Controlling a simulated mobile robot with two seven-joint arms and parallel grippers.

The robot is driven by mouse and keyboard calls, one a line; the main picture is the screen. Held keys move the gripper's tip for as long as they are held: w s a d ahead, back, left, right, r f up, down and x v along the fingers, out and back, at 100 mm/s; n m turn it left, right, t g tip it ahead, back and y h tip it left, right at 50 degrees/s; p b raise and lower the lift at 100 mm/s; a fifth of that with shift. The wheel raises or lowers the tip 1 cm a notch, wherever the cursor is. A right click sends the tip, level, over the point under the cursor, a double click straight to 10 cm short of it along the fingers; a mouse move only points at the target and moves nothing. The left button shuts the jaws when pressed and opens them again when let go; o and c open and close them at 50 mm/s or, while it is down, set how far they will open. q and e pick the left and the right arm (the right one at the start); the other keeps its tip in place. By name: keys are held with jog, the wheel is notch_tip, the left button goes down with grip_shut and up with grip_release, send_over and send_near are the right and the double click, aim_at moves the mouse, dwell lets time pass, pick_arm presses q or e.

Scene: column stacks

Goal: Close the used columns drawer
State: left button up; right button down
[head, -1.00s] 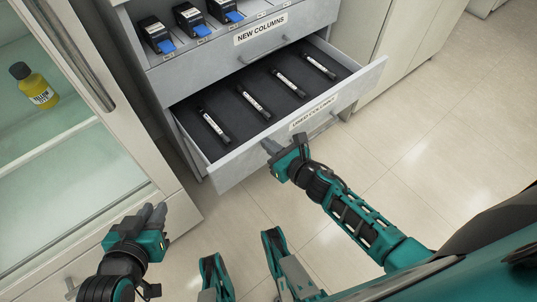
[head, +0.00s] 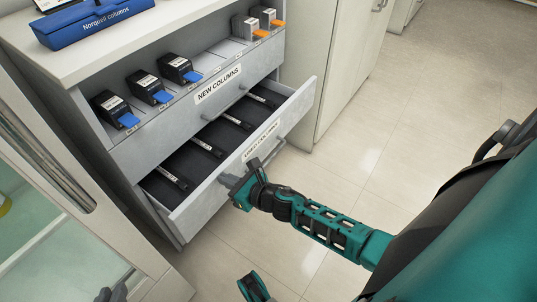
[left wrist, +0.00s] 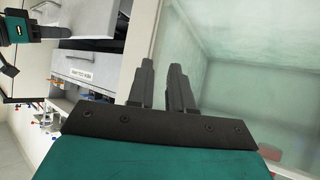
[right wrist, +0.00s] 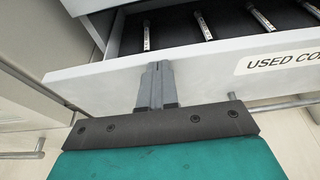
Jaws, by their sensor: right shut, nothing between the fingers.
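The used columns drawer (head: 300,105) is the grey lower drawer, partly open in the head view, with its label on the front.
The NEW COLUMNS drawer (head: 160,130) is above, holding boxes with blue and orange tabs. A blue Norquell columns case (head: 95,22) lies on the cabinet top. The glass-fronted cabinet (head: 60,170) stands left. The tiled floor (head: 420,150) to the right is clear.

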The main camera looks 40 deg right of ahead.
jog(key=w+a+b, duration=0.3)
jog(key=w+a, duration=0.1)
jog(key=w, duration=0.6)
jog(key=shift+w, duration=0.4)
jog(key=shift+d, duration=0.1)
